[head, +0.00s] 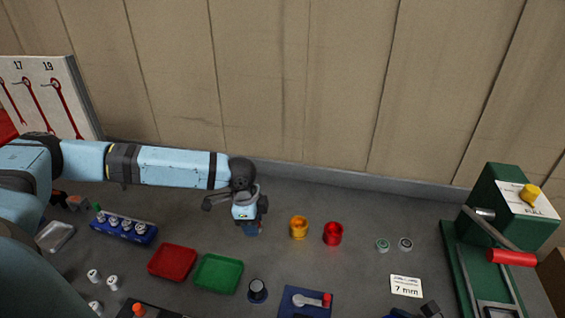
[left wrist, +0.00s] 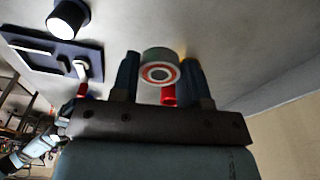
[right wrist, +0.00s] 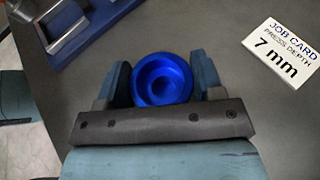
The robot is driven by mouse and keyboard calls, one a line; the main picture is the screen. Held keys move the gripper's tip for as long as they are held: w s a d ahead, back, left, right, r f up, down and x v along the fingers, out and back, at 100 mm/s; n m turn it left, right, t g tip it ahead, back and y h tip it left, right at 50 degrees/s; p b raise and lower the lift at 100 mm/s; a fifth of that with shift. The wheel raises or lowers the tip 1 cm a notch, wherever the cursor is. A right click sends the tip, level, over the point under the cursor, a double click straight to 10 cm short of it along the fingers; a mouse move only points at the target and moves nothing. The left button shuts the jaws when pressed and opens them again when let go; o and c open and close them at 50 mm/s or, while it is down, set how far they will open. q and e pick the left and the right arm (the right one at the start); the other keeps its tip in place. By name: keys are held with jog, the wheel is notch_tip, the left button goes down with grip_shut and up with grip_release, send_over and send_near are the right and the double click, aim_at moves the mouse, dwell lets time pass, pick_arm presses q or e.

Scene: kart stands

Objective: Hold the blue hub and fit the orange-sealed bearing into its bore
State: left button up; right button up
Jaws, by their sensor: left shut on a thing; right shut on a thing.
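My left gripper (head: 252,228) is above the middle of the bench in the head view. In the left wrist view its fingers (left wrist: 160,78) are shut on the orange-sealed bearing (left wrist: 159,70), a pale ring with an orange-red face around a dark centre. My right gripper (right wrist: 164,82) is shut on the blue hub (right wrist: 163,79) in the right wrist view. The hub's round stepped bore faces the camera and looks empty. The bearing and the hub are apart, in different grippers. I cannot make out the hub in the head view.
A yellow-orange cup (head: 299,229) and a red cup (head: 333,233) stand right of my left gripper. Two small bearings (head: 382,245) lie farther right, near the job card (head: 406,286). A green press (head: 465,262) stands at the right. Red (head: 172,262) and green (head: 218,273) trays lie left.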

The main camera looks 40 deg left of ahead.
aim_at(248, 248)
pick_arm(q)
jog(key=shift+n, duration=0.3)
jog(key=a+f, duration=0.1)
jog(key=f, duration=0.2)
jog(key=a+f, duration=0.1)
jog(key=f, duration=0.6)
jog(key=shift+s+a, duration=0.4)
jog(key=shift+f, duration=0.1)
jog(key=o, duration=1)
jog(key=shift+c, duration=0.2)
